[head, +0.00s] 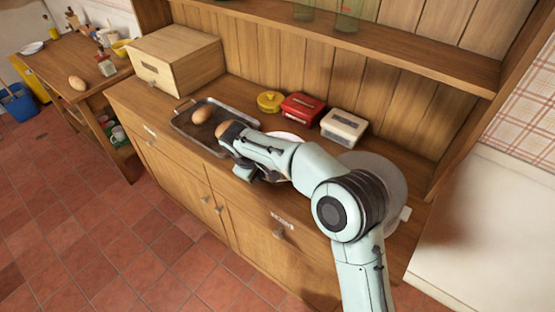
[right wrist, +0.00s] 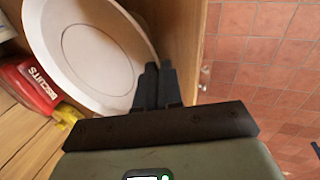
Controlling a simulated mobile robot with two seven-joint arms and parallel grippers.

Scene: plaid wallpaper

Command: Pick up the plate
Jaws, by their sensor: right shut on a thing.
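The white plate (right wrist: 100,48) fills the upper left of the right wrist view, its broad face and rim showing. In the head view only slivers of the plate (head: 288,136) show behind my right forearm and hand. My right gripper (right wrist: 155,85) has its dark fingers close together at the plate's right rim and is shut on it. In the head view the right gripper (head: 246,172) is over the front edge of the wooden counter, its fingertips partly hidden by the hand. I cannot tell if the plate still touches the counter. My left gripper is not in view.
A metal tray (head: 180,124) with brown egg-like items lies left of the hand. A yellow tin (head: 270,101), red tin (head: 303,109) and cream box (head: 344,127) stand behind. A grey round dish (head: 397,178) is right of the hand, partly behind my arm. A shelf (head: 400,50) overhangs the counter.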

